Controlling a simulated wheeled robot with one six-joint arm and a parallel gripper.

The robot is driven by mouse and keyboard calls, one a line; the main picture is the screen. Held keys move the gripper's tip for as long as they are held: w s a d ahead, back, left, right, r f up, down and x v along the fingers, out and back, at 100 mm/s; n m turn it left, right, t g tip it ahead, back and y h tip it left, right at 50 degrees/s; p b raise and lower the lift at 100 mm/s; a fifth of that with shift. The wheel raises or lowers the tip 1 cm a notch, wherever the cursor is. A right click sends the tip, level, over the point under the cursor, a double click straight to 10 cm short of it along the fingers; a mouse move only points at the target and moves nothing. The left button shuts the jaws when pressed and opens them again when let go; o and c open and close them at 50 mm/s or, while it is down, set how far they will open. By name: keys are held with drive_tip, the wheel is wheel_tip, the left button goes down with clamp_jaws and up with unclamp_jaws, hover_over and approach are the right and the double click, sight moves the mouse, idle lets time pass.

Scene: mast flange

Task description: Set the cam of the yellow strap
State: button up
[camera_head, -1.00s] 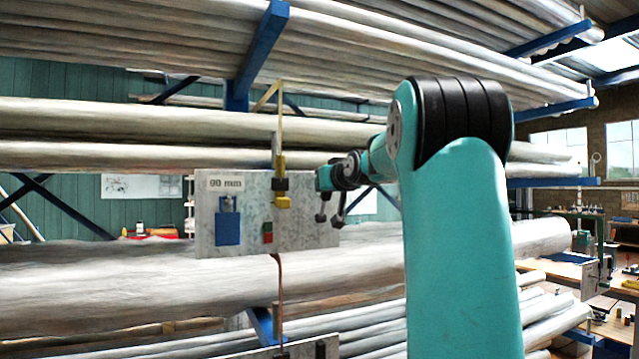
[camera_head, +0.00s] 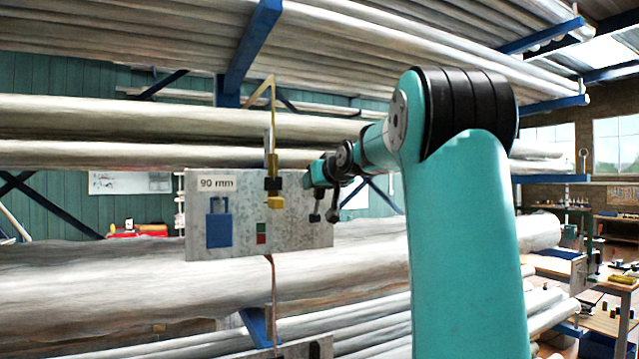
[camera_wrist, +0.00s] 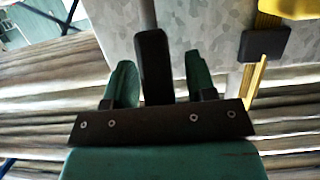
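The yellow strap (camera_head: 259,93) comes down from the rack to a black block (camera_head: 272,184) with a yellow block (camera_head: 276,202) under it, on a grey plate (camera_head: 305,235). The wrist view shows the strap (camera_wrist: 256,80), black block (camera_wrist: 264,44) and yellow block (camera_wrist: 295,8) at right, upside down. My gripper (camera_head: 323,216) is at the plate's right end, to the right of the blocks. In the wrist view its teal fingers (camera_wrist: 160,75) are apart. A black bar on a grey rod (camera_wrist: 153,60) appears between them; I cannot tell whether they touch it.
The plate carries a "90 mm" label (camera_head: 216,184), a blue padlock-shaped piece (camera_head: 219,229) and a small red and green piece (camera_head: 261,233). Large pipes (camera_head: 90,290) lie on the rack above, behind and below. Workbenches (camera_head: 610,325) stand at the far right.

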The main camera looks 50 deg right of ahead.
drive_tip(key=shift+s+a+b, duration=0.15)
drive_tip(key=shift+s+b, duration=0.15)
drive_tip(key=shift+s, duration=0.05)
drive_tip(key=b+v, duration=0.6)
drive_tip(key=v, duration=1)
drive_tip(key=shift+s+a+r+b, duration=0.15)
drive_tip(key=shift+s+r+b, duration=0.1)
drive_tip(key=shift+b, duration=0.05)
